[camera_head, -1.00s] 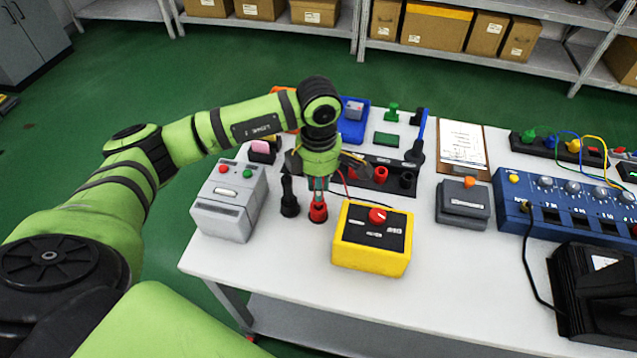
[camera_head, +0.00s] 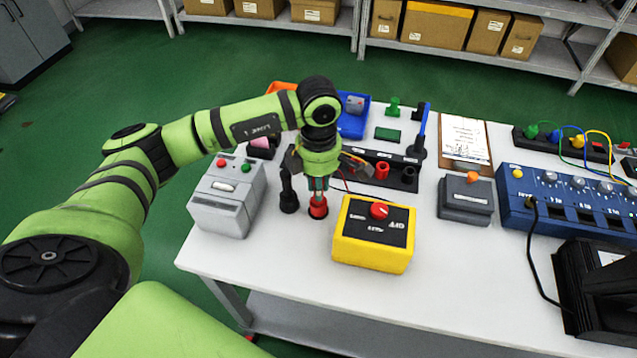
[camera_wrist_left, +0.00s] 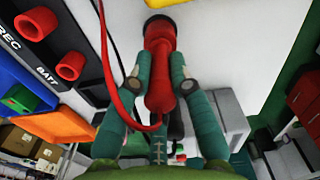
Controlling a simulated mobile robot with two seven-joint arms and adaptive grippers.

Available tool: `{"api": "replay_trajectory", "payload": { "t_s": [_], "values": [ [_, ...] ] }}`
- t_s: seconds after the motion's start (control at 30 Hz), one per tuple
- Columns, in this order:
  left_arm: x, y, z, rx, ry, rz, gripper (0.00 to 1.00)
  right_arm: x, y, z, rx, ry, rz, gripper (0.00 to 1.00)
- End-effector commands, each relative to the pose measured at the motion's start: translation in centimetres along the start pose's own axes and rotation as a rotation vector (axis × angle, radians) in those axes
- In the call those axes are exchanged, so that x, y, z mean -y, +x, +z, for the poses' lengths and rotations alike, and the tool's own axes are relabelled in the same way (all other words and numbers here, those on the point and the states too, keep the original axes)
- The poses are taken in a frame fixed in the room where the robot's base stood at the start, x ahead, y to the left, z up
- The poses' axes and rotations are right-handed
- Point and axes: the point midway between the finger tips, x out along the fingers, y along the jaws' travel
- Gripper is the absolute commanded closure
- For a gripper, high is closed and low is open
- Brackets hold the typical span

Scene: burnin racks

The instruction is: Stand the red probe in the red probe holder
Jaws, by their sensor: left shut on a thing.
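My left gripper (camera_head: 318,187) points down over the front left part of the table. It is shut on the red probe, which shows between the two fingertips (camera_wrist_left: 162,88) in the wrist view. The red probe (camera_wrist_left: 159,97) has a thin red lead beside it. The red probe holder (camera_head: 318,208), a red cup on a dark base, stands directly below the gripper; it also shows at the top of the wrist view (camera_wrist_left: 160,34). The probe is in line with the holder, its lower end at the cup; how deep it sits is hidden. My right gripper is not in view.
A black holder with a black probe (camera_head: 288,196) stands close left of the red holder. A grey box (camera_head: 227,200) is farther left. A yellow box (camera_head: 372,250) with a red knob is close right. A black socket strip (camera_head: 350,180) lies behind. The table's front edge is bare.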

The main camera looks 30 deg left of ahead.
Motion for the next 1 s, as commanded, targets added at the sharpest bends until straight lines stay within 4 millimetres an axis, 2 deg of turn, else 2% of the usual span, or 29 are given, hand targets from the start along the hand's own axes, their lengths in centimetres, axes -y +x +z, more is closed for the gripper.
{"api": "replay_trajectory", "payload": {
  "t_s": [0.17,0.2,0.23,0.27,0.67,0.77,1.0],
  "values": [
    [0.0,0.4,0.0,0.000,0.000,0.000,1.00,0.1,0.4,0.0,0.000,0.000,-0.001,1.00],
    [0.0,0.3,0.0,0.000,0.000,0.000,0.72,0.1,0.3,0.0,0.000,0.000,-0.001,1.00],
    [0.0,0.3,0.0,0.000,0.000,0.000,0.60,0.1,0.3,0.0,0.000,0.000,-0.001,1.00],
    [0.0,0.3,0.0,0.000,0.000,0.000,0.52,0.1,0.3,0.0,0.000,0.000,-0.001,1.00],
    [-0.1,-0.2,0.0,0.001,0.000,0.002,0.52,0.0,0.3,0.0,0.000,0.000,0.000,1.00],
    [-0.1,-1.4,0.1,0.003,0.000,0.004,0.52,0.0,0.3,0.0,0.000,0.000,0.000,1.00],
    [-0.1,-6.5,0.1,0.004,0.000,0.006,0.52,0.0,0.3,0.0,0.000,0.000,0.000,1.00]
  ]
}}
